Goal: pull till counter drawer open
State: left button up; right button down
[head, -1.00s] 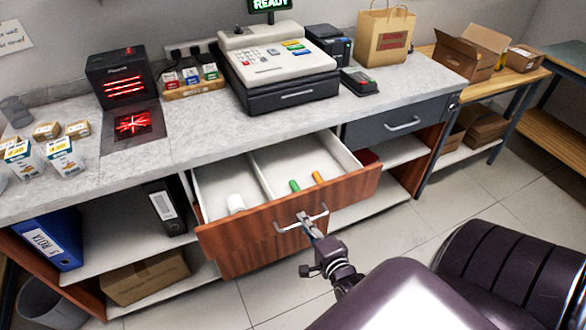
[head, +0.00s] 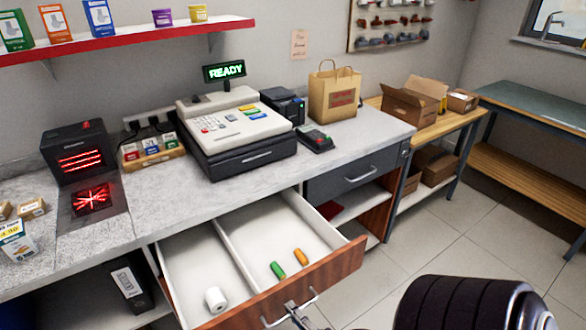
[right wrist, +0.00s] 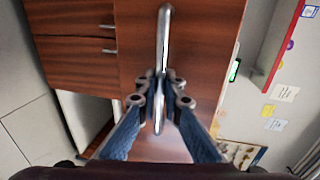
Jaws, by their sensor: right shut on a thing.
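The till counter drawer (head: 318,290) has a wooden front and stands pulled well out from under the counter. Inside its pale, divided interior lie a white roll (head: 215,299), a green piece (head: 277,269) and an orange piece (head: 301,256). Its metal bar handle (right wrist: 164,40) runs along the wooden front in the right wrist view. My right gripper (right wrist: 159,88) is shut on the handle, fingers on both sides of the bar. My left gripper is not in view.
A grey closed drawer (head: 355,172) with its own handle sits right of the open one. The counter (head: 160,203) carries a cash register (head: 232,131), a scanner (head: 80,150) and a paper bag (head: 334,92). Tiled floor (head: 420,230) is free at the right.

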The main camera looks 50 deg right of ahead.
jog(key=c, duration=2.3)
grip_release()
jog(key=shift+c, duration=0.2)
jog(key=v, duration=1.2)
